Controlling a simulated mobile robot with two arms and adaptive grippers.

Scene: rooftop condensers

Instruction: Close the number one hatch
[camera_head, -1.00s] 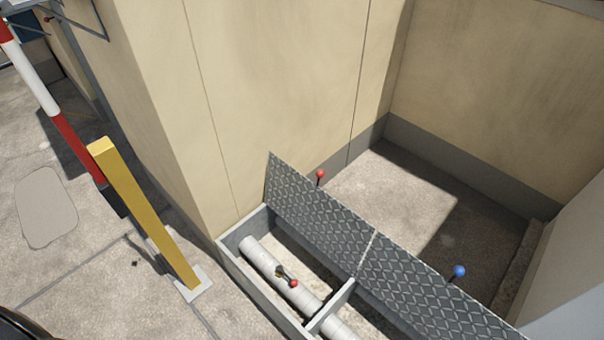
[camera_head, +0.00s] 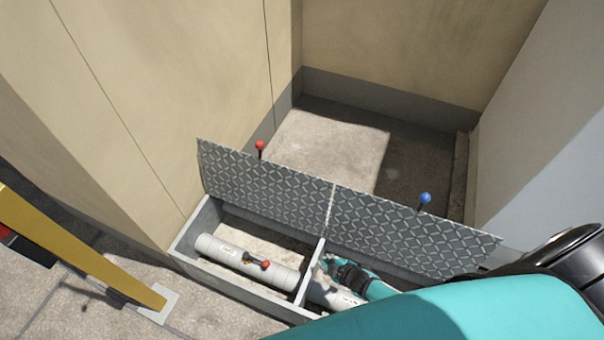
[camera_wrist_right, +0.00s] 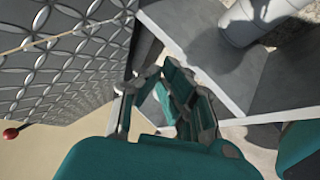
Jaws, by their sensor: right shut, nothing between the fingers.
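Two diamond-plate hatches stand open, hinged side by side along the back of a floor trough. The left hatch (camera_head: 262,182) has a red ball knob (camera_head: 259,145) behind its top edge; the right hatch (camera_head: 405,232) has a blue ball knob (camera_head: 425,198). I cannot read which is number one. My right gripper (camera_head: 338,270) is shut and empty, low over the right compartment in front of the right hatch. In the right wrist view its fingers (camera_wrist_right: 168,95) are together beside the plates (camera_wrist_right: 65,60), with a red knob (camera_wrist_right: 11,133) at the left. My left gripper is out of view.
The left compartment holds a white pipe (camera_head: 225,250) with a red-tipped valve handle (camera_head: 256,262). A divider (camera_head: 312,268) separates it from the right pipe (camera_head: 335,295), partly hidden by my arm. A yellow post (camera_head: 90,255) stands at the left; walls enclose the back.

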